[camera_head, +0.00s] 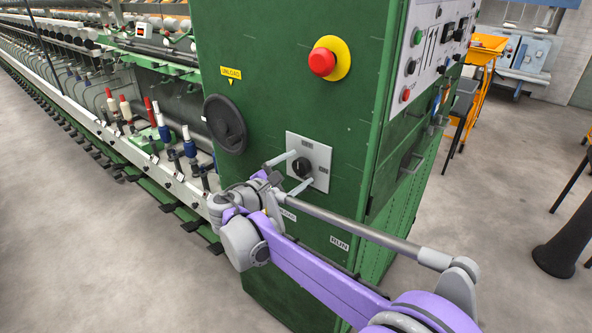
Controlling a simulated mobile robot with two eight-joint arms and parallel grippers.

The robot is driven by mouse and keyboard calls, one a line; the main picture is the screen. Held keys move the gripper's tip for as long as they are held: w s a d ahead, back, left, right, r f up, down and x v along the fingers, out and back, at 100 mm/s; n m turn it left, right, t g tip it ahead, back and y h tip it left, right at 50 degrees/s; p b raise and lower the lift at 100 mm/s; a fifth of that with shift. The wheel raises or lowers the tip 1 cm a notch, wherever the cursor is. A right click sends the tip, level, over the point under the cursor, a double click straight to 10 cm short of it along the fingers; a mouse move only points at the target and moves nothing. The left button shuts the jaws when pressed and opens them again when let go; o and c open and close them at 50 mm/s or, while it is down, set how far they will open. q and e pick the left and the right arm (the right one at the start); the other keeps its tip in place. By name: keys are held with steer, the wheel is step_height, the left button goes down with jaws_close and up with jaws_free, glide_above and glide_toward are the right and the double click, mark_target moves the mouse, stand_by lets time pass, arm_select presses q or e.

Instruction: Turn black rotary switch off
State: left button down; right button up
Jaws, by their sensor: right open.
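The black rotary switch (302,167) sits on a square grey plate (322,154) on the front of the green cabinet (290,100). My right gripper (292,172) is at the switch, its two light fingers apart, one above left of the knob and one below right of it. The knob lies between the fingers; I cannot tell whether they touch it. Small labels on the plate are too small to read. My left gripper is not in view.
A black handwheel (225,124) is left of the plate, and a red emergency button (322,61) on yellow is above. A panel of buttons (430,45) is on the cabinet's right side. Spinning frames with bobbins (163,128) run left. The floor (100,260) is clear at left.

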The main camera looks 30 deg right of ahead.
steer(key=b+v, duration=0.1)
steer(key=v, duration=1)
steer(key=shift+d, duration=0.1)
steer(key=s+d+f+m+g+y, duration=0.2)
steer(key=s+d+f+m+y, duration=0.2)
steer(key=s+f+y, duration=0.55)
steer(key=s+a+f+m+y, duration=0.3)
steer(key=s+a+f+m, duration=0.1)
steer(key=s+f, duration=0.3)
steer(key=s+a+f+m+t+y, duration=0.1)
steer(key=s+a+f+m+y, duration=0.2)
steer(key=s+f, duration=0.4)
steer(key=s+a+m, duration=0.1)
steer(key=m, duration=0.1)
steer(key=shift+a+f+m, duration=0.25)
steer(key=shift+f+m, duration=0.05)
steer(key=shift+f, duration=0.1)
